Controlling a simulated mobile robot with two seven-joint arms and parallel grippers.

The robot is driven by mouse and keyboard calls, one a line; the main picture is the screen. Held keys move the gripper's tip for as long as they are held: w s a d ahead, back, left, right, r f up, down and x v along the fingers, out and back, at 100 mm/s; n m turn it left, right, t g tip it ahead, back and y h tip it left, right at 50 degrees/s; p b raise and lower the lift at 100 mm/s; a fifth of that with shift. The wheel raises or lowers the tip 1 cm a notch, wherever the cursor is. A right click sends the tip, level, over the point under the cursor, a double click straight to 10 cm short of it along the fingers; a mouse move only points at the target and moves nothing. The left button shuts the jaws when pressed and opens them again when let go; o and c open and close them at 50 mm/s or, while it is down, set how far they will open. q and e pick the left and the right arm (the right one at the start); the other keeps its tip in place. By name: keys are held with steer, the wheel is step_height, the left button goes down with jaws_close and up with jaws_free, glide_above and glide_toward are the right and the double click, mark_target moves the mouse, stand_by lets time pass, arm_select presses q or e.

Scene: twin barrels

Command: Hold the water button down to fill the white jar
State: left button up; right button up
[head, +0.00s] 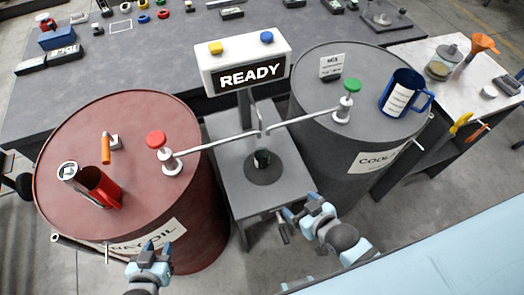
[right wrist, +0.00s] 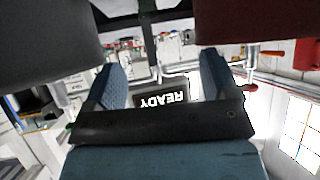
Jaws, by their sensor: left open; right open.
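A sign box (head: 243,62) reading READY stands on a post between two barrels, with a yellow button (head: 215,48) and a blue button (head: 266,37) on it. I cannot tell which button is for water. My left gripper (head: 157,248) is open and empty in front of the red barrel. My right gripper (head: 302,206) is open and empty, in front of the stand and below the sign. The sign shows upside down between its fingers in the right wrist view (right wrist: 165,100).
The red barrel (head: 115,125) carries a red mug (head: 99,186) and a red-topped valve (head: 157,140). The grey barrel (head: 330,70) carries a green-topped valve (head: 351,87) and a blue mug (head: 404,93). Thin pipes run from both valves to the middle post.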

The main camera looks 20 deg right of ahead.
steer(key=shift+f, duration=0.1)
jaws_close()
stand_by(1.7)
